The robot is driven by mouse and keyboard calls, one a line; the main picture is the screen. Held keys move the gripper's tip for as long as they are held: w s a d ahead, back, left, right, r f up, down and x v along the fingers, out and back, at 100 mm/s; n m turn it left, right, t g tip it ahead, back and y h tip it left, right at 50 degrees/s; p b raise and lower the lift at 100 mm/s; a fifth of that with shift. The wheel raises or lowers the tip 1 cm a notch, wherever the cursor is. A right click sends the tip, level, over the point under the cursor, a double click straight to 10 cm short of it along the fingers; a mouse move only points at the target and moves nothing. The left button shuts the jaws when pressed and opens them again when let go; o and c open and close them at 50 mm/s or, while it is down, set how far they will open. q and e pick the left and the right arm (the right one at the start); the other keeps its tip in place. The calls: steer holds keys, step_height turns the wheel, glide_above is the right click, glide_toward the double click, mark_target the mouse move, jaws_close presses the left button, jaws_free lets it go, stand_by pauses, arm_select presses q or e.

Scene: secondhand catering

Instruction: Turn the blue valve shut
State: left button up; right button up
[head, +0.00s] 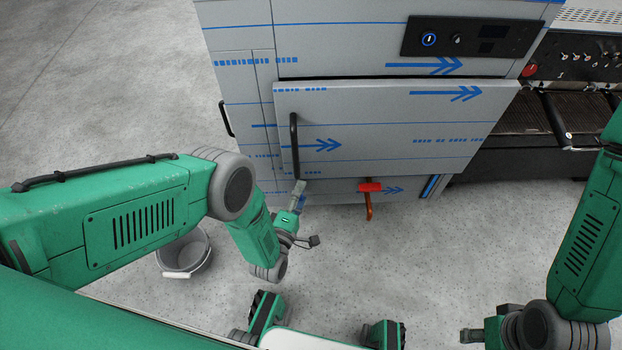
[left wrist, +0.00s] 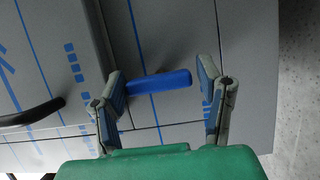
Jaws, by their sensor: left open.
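The blue valve handle (left wrist: 160,82) shows in the left wrist view as a short blue bar sticking out from the grey cabinet front. My left gripper (left wrist: 160,70) is open, with one finger on each side of the handle. The handle's left end is close to the left finger; I cannot tell if they touch. A gap shows before the right finger. In the head view my left gripper (head: 298,195) is low at the cabinet front and largely hides the blue valve. My right gripper (head: 473,335) is at the bottom right, away from the cabinet; its jaws are unclear.
A red valve handle (head: 369,187) on a copper pipe sits to the right of my left gripper. A dark vertical door handle (head: 294,142) is just above it. A grey bucket (head: 184,256) stands on the floor behind my left arm. A grill (head: 580,110) is at the right.

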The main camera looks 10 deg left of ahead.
arm_select(q)
steer(key=shift+w+a, duration=0.1)
steer(key=shift+w, duration=0.15)
steer(key=shift+a, duration=0.1)
steer(key=shift+c, duration=0.9)
steer(key=c, duration=0.7)
